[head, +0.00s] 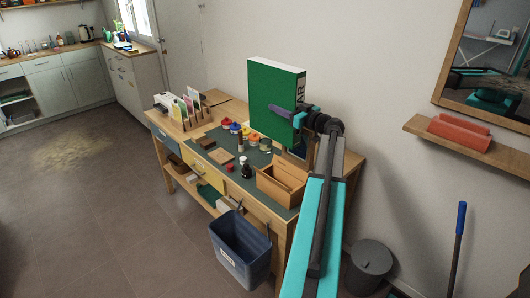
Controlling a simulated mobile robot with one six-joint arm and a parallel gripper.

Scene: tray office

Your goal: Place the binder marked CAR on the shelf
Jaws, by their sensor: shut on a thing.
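My gripper (295,114) is shut on a green binder (273,90) and holds it upright above the desk. One finger lies across the binder's green cover. A wooden wall shelf (415,125) is at the right, beyond my arm and apart from the binder.
The desk (253,205) below holds an open wooden box (281,183), a dark bottle (246,168), several small jars and a card rack. A blue bin (240,248) hangs at its front. A mirror (490,65) is above the wall shelf. A grey bin (370,265) stands below right.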

